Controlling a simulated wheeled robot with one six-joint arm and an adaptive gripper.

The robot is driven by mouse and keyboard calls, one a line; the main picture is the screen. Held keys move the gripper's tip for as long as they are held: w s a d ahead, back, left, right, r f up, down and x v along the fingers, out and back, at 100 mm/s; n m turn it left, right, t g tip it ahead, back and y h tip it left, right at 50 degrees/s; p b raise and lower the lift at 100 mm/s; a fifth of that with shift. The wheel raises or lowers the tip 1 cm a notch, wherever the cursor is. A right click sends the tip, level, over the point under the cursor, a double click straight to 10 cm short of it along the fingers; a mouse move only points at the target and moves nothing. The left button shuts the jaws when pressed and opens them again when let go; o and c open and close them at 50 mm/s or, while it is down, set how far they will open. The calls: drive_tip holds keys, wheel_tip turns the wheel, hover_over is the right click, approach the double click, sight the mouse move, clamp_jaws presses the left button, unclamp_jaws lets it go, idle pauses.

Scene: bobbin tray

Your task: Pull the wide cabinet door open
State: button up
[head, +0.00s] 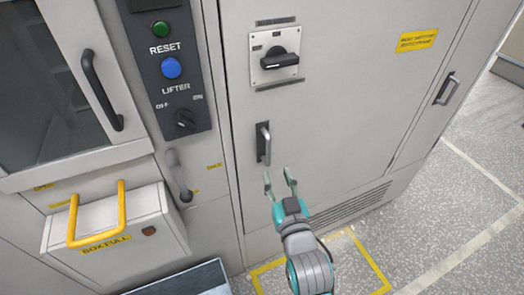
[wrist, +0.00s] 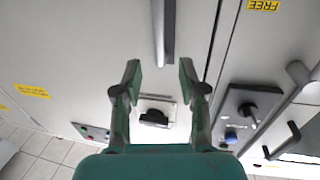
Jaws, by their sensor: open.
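The wide cabinet door (head: 335,110) is light grey and sits flush with the cabinet front. Its upright dark bar handle (head: 263,143) is near the door's left edge, below a black rotary switch (head: 280,61). My gripper (head: 278,175) is open and empty, just below the handle in the head view. In the wrist view my gripper (wrist: 159,72) has its two fingers apart, and the handle (wrist: 164,30) runs from the top edge towards the gap between them. The fingers do not appear to touch the handle; the exact depth between them is unclear.
Left of the door stands a control panel (head: 177,85) with green and blue buttons and a grey handle (head: 178,175) below. A box with a yellow handle (head: 97,232) juts out at lower left. Speckled floor (head: 455,215) is open at right.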

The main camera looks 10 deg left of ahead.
sight(269, 153)
drive_tip(key=x, duration=1)
drive_tip(key=shift+w, duration=0.2)
clamp_jaws()
